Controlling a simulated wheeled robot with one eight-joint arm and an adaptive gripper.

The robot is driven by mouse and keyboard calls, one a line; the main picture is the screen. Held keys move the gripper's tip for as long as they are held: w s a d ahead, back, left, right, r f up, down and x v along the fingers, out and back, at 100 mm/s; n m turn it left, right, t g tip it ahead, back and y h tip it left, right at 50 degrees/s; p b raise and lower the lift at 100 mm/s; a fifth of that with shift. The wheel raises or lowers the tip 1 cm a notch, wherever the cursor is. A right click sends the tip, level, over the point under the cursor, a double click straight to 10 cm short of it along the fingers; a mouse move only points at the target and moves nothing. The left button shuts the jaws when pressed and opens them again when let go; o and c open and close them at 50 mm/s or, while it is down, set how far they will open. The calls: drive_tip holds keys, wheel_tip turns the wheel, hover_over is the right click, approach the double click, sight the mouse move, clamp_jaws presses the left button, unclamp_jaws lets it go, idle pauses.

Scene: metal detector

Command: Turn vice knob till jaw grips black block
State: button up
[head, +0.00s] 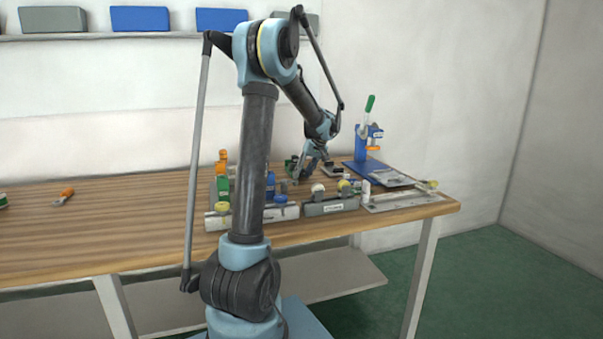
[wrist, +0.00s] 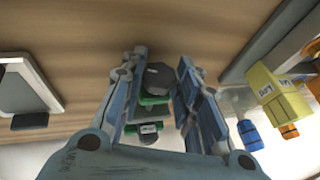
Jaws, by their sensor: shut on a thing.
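My gripper (head: 306,168) reaches down to the back of the workbench in the head view. In the wrist view my gripper (wrist: 162,72) has its two blue fingers on either side of a dark, rounded knob (wrist: 160,76) and is shut on it. The green vice (wrist: 154,99) shows between the fingers, with a grey part and another green part below the knob. In the head view only a small green part of the vice (head: 290,165) shows beside my gripper. A small dark shape at the lower end of the vice could be the black block; I cannot tell whether the jaw touches it.
A blue press with a green handle (head: 369,103) stands to the right on the wooden bench (head: 120,215). Grey holders (head: 330,207), bottles and a flat tray crowd the front right. A yellow labelled block (wrist: 278,93) shows in the wrist view. The bench's left is mostly clear.

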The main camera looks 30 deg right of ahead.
drive_tip(key=shift+d+t+y, duration=0.15)
drive_tip(key=shift+t+y, duration=0.15)
drive_tip(key=shift+y, duration=0.7)
drive_tip(key=o, duration=1.1)
drive_tip(key=v, duration=1.1)
drive_tip(key=shift+s+d+r, duration=0.2)
drive_tip(key=shift+r, duration=0.1)
